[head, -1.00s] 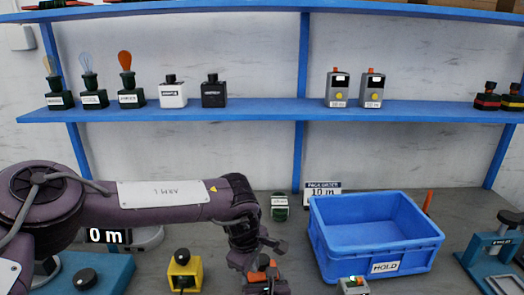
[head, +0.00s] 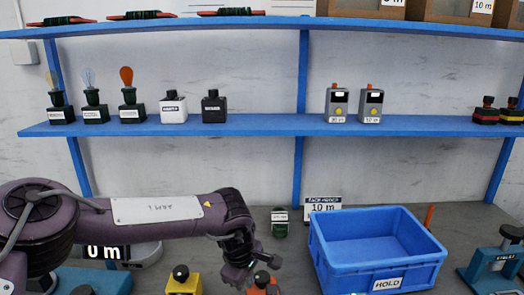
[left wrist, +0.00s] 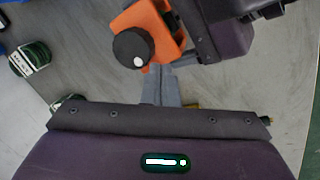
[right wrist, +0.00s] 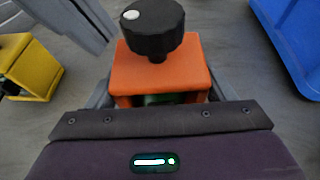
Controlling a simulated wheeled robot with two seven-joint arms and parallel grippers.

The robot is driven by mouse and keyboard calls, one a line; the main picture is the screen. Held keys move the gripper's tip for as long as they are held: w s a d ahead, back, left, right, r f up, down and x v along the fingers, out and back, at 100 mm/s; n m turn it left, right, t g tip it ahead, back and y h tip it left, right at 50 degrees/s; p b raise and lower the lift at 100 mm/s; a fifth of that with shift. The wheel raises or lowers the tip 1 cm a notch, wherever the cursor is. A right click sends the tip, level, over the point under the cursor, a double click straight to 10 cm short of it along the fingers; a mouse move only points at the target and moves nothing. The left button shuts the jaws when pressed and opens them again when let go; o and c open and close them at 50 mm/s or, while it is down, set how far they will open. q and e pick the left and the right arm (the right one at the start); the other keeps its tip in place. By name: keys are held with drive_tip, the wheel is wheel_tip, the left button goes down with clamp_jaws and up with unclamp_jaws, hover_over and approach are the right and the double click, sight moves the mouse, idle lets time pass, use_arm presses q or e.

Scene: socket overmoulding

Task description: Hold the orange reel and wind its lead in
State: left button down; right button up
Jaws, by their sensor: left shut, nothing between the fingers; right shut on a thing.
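The orange reel (right wrist: 160,70) has a black knob (right wrist: 152,28) with a white dot on top. My right gripper (right wrist: 160,98) is shut on the reel's body; some dark green shows below the orange. The reel also shows in the left wrist view (left wrist: 165,22) and at the bottom edge of the head view (head: 263,282). My left gripper (left wrist: 162,85) is shut and empty, its fingertips close to the knob's side in the left wrist view. In the head view my left gripper (head: 268,260) is just above the reel. I cannot make out the lead.
A blue bin (head: 388,283) marked HOLD stands to the right. A yellow block with a black knob (head: 183,280) is to the left, near a display (head: 103,252) reading 0 m. A 10 m card (head: 321,204) and a small green item (head: 280,222) stand behind. Shelves (head: 250,127) rise at the back.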

sight(259, 283)
use_arm(q)
drive_tip(key=shift+s+a+r, duration=0.1)
drive_tip(key=shift+s, duration=0.1)
drive_tip(key=v, duration=0.3)
drive_tip(key=w+v, duration=0.1)
drive_tip(key=v, duration=0.1)
drive_tip(key=shift+d+r, duration=0.35)
drive_tip(key=shift+r, duration=0.1)
drive_tip(key=shift+s+d+f, duration=0.2)
drive_tip(key=shift+d+f, duration=0.3)
drive_tip(key=shift+f, duration=0.5)
drive_tip(key=shift+s+d+f, duration=0.25)
drive_tip(key=shift+d+f, duration=0.2)
drive_tip(key=shift+f, duration=0.55)
drive_tip(key=shift+s+d+f, duration=0.2)
drive_tip(key=shift+d+f, duration=0.3)
drive_tip(key=shift+f, duration=0.5)
drive_tip(key=shift+w, duration=0.2)
drive_tip(key=shift+w+a, duration=0.35)
drive_tip(key=shift+a, duration=0.4)
